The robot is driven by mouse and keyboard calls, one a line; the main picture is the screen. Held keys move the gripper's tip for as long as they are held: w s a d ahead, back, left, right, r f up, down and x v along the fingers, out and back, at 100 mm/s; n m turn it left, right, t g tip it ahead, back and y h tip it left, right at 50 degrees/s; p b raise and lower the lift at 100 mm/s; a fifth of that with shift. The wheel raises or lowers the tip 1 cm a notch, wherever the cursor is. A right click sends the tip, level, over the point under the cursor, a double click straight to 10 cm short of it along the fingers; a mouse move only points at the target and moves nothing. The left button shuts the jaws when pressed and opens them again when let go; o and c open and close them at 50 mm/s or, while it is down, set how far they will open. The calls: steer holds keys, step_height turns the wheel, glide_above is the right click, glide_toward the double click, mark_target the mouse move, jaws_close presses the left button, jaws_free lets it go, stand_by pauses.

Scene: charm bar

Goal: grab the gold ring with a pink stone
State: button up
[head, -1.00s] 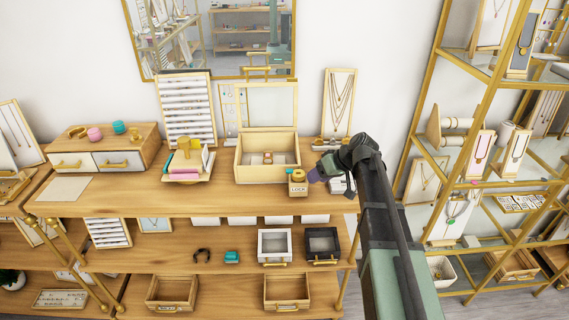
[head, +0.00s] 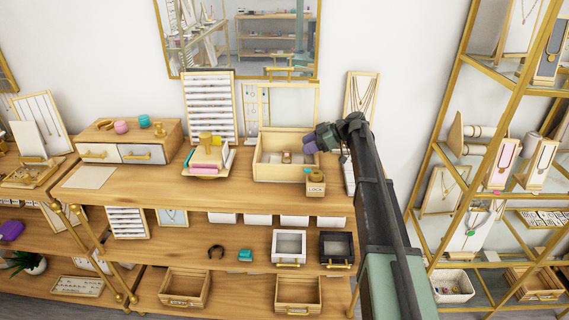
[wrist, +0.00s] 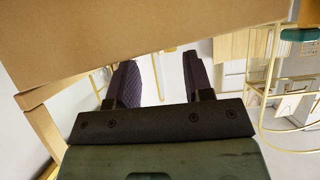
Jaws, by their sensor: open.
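I cannot make out a gold ring with a pink stone for certain. A small brownish-pink item (head: 286,157) lies inside the open wooden box (head: 262,172) on the tabletop, too small to identify. My gripper (head: 316,142) is at the box's right side in the head view, with its purple fingers pointing left. In the wrist view my gripper (wrist: 160,78) has its two dark fingers apart with nothing between them. My arm hides what lies behind it to the right of the box.
A small stand with coloured pads (head: 207,165) and a drawer chest (head: 130,145) are to the left. In the wrist view a tan panel (wrist: 130,30) is close above the fingers. A mirror hangs behind.

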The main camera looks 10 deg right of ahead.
mark_target(288, 154)
steer(key=shift+x, duration=1)
steer(key=b+x, duration=0.3)
steer(key=x, duration=0.1)
steer(key=shift+a+f, duration=0.2)
steer(key=shift+f, duration=0.2)
steer(key=shift+a, duration=0.25)
steer(key=shift+r, duration=0.1)
jaws_close()
